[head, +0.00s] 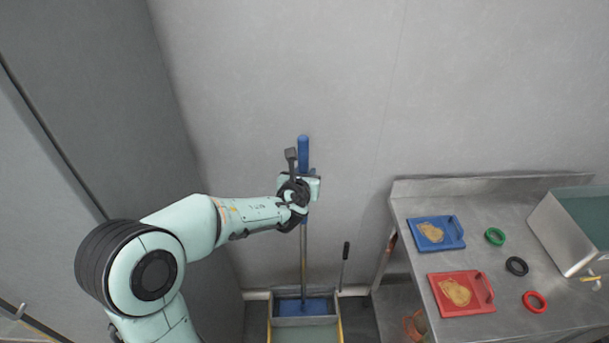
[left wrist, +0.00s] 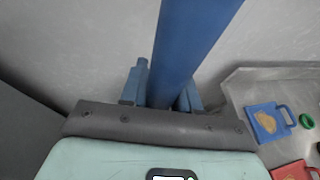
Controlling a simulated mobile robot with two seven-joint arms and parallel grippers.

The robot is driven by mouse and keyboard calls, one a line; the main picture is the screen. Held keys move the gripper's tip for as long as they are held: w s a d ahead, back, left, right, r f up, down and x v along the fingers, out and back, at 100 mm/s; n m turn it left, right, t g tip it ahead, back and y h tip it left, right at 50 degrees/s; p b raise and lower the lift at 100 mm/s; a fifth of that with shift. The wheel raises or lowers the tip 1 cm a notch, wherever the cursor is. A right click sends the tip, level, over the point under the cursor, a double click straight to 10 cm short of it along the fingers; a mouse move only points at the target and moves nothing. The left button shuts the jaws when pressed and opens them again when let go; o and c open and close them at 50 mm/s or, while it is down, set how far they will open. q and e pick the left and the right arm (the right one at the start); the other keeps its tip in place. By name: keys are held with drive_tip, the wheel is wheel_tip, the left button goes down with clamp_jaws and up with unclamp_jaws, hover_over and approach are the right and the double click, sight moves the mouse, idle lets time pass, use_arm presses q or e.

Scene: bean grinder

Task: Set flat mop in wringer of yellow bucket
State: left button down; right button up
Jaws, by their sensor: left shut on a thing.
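The flat mop (head: 303,262) stands upright, with a blue grip at the top of its pole and a blue head (head: 300,307) at the bottom. The head is at the grey wringer (head: 283,321) at the back of the yellow bucket (head: 341,331); whether it rests there or hovers I cannot tell. My left gripper (head: 309,187) is shut on the mop's pole just under the blue top. In the left wrist view the blue pole (left wrist: 188,45) passes between the fingers of my left gripper (left wrist: 163,92). The bucket's lower part is cut off. My right gripper is not in view.
A metal counter (head: 470,265) stands at the right, holding a blue board (head: 455,240), a red board (head: 480,305), several coloured rings and a metal sink (head: 560,235). A dark handle (head: 345,262) rises right of the wringer. Grey walls close the back and left.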

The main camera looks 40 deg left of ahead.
use_arm(q)
drive_tip(key=shift+w, duration=0.1)
drive_tip(key=shift+f, duration=0.1)
drive_tip(key=c, duration=0.9)
unclamp_jaws()
drive_tip(key=shift+c, duration=0.2)
drive_tip(key=shift+o, duration=0.6)
